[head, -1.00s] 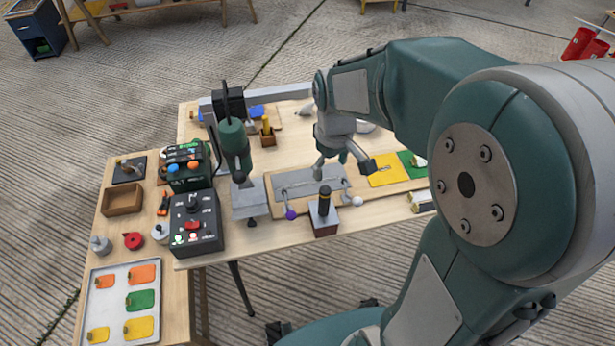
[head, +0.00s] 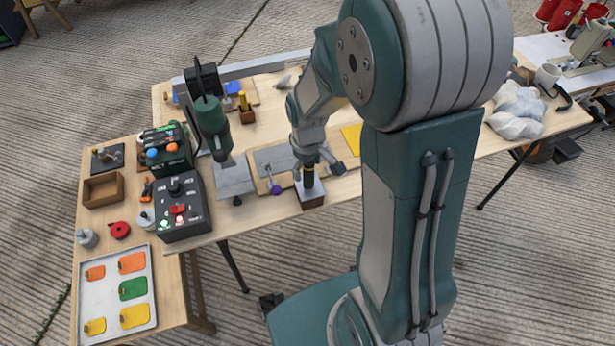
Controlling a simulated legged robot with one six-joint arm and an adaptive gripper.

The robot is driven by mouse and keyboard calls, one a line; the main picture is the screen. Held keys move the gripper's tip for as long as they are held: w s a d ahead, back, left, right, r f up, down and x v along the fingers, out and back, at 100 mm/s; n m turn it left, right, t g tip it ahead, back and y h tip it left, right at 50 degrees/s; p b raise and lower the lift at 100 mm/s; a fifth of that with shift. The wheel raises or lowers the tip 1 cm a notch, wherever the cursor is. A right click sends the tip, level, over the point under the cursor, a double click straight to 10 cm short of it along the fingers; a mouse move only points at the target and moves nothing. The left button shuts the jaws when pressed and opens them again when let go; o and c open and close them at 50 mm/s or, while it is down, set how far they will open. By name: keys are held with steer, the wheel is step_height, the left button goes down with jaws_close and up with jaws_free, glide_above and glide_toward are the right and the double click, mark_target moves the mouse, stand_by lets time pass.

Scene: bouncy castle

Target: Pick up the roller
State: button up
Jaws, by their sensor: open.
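The roller (head: 309,181) appears to be the black-handled tool standing upright in a small wooden block (head: 312,198) at the table's front edge. Its lower end is hidden, so I cannot see its head. My gripper (head: 317,168) is open, pointing down over it. One finger shows left of the black handle and one to its right, and the handle's top is partly hidden by the gripper. I cannot tell whether a finger touches the handle.
A wooden board with a grey plate (head: 272,158) and a purple-knobbed rod (head: 275,188) lies just left and behind. A green tool (head: 211,125) hangs over a metal plate (head: 233,180). A control box (head: 183,208) and tray (head: 118,290) are further left.

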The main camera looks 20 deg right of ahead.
steer(key=shift+d+f, duration=0.15)
steer(key=shift+d, duration=0.05)
steer(key=shift+c, duration=0.4)
steer(key=shift+a, duration=0.1)
jaws_close()
